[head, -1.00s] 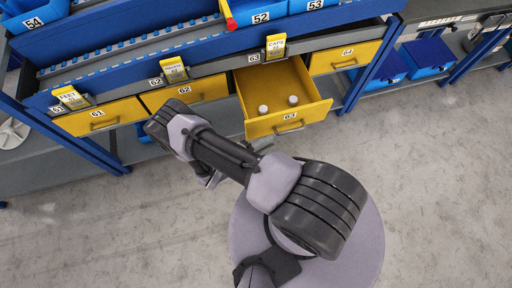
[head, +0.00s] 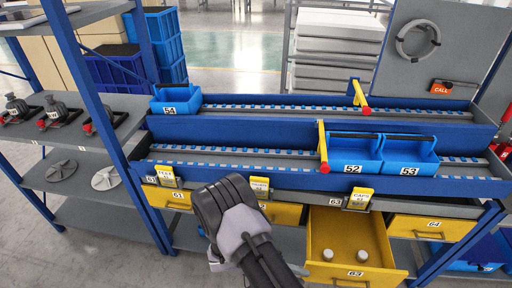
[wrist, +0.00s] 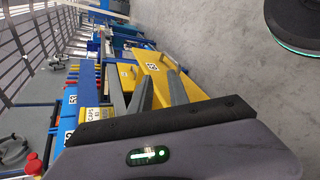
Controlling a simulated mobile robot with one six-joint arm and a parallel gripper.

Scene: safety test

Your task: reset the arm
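My arm rises from the bottom middle of the head view, its dark joint in front of drawer 62 (head: 283,214). My gripper (wrist: 145,88) shows only in the wrist view. Its grey fingers stand apart, and I see nothing held between them. Beyond the fingers is the yellow open drawer 63 (wrist: 152,68). In the head view, drawer 63 (head: 349,228) is pulled out to the right of my arm. Two small white round pieces, one on the left (head: 328,254) and one on the right (head: 361,255), lie in it.
The blue workbench (head: 300,132) spans the head view. Blue bins 54 (head: 176,98), 52 (head: 353,153) and 53 (head: 408,155) sit on its rails. Drawers 61 (head: 165,197) and 64 (head: 430,229) are shut. A grey shelf (head: 85,170) stands at left.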

